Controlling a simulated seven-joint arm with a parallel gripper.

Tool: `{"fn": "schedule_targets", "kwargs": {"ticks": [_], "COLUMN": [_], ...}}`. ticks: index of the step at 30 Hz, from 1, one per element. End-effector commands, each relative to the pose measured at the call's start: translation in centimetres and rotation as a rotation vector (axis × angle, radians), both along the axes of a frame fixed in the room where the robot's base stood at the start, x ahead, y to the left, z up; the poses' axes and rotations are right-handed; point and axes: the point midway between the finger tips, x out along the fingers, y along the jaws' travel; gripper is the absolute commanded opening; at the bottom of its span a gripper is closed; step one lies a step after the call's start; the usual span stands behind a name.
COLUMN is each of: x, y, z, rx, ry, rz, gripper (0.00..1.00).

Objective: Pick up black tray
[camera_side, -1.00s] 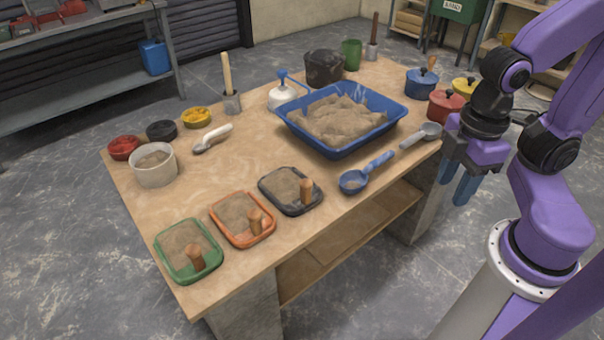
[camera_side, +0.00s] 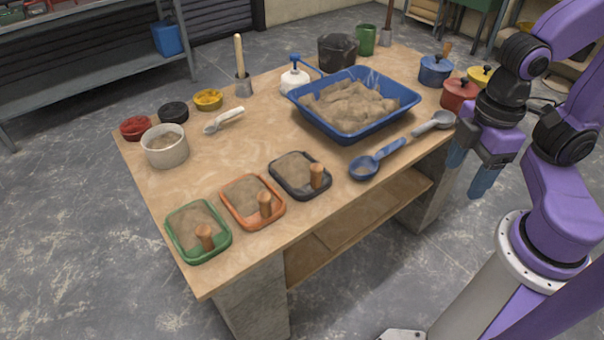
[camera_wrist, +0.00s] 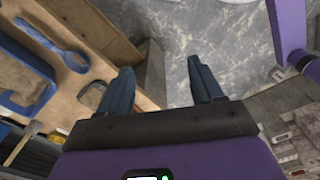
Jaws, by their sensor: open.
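The black tray (camera_side: 291,182) lies flat near the front edge of the table, in the side view. It is a shallow tray holding sandy mortar, and a wooden peg-like handle (camera_side: 317,176) stands at its right side. My gripper (camera_side: 470,172) is open and empty, off the table's right edge, well to the right of the tray. In the wrist view my gripper's two blue fingers (camera_wrist: 160,88) are apart, with floor and the table's edge between and below them.
An orange tray (camera_side: 240,187) and a green tray (camera_side: 186,217) lie left of the black tray. A blue scoop (camera_side: 364,168), a metal scoop (camera_side: 434,122) and a large blue tub (camera_side: 350,132) lie between it and my gripper. A red pot (camera_side: 459,95) stands near the right edge.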

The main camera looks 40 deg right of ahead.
Motion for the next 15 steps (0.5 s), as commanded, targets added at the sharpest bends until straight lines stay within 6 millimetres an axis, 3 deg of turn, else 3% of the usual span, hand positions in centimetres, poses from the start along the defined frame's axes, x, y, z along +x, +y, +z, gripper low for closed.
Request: {"fn": "schedule_targets", "kwargs": {"ticks": [5,15], "x": [1.9,10.4], "y": [1.1,5.1], "z": [0.1,-0.1], "rx": [-0.003,-0.016], "ry": [0.000,-0.001], "rz": [0.025,0.160], "gripper": [0.66,0.66]}}
